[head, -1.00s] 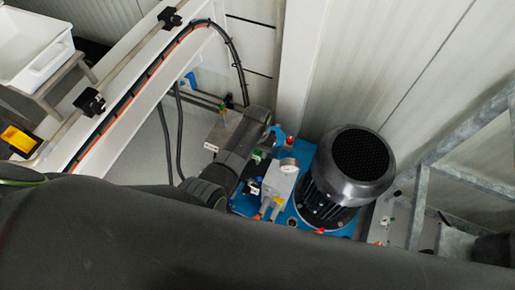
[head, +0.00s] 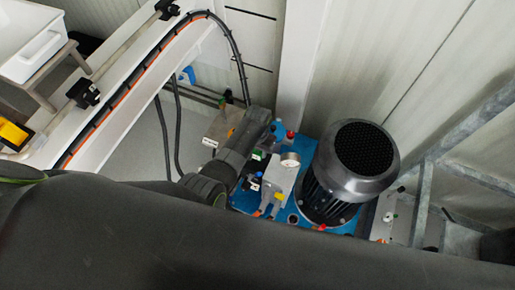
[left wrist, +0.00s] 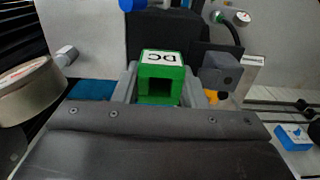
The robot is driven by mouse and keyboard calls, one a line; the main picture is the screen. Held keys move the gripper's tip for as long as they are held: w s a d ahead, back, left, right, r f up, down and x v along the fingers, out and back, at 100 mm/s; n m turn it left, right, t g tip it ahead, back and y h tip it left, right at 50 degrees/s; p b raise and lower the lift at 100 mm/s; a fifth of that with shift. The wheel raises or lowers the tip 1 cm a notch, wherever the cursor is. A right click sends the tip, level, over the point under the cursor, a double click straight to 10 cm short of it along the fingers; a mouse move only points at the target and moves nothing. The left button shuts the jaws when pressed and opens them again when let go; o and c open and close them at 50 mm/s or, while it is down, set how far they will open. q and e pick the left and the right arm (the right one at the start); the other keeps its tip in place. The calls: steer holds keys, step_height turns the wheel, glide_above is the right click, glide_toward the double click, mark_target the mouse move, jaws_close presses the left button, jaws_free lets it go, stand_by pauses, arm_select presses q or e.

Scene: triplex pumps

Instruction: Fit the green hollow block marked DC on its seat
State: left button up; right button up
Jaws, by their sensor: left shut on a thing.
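The green hollow block marked DC (left wrist: 161,75) sits between the fingers of my left gripper (left wrist: 160,88) in the left wrist view. The gripper is shut on it. The white DC label is upside down in this view, and a square opening faces the camera. In the head view my left gripper (head: 272,130) is above the pump unit, left of the gauge; I cannot clearly make out the block there. I cannot pick out the seat with certainty. My right gripper is not in view.
A large black motor (head: 350,172) stands on the blue base (head: 322,150), right of a grey valve block (head: 278,178) with a gauge (head: 290,159). A metal frame (head: 420,200) is at right, a white bin (head: 32,45) at upper left. A small blue block (left wrist: 293,137) lies at lower right in the wrist view.

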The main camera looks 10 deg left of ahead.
arm_select(q)
steer(key=shift+f+b, duration=0.85)
steer(key=shift+f, duration=0.4)
steer(key=o, duration=1.2)
steer(key=shift+a+f, duration=0.1)
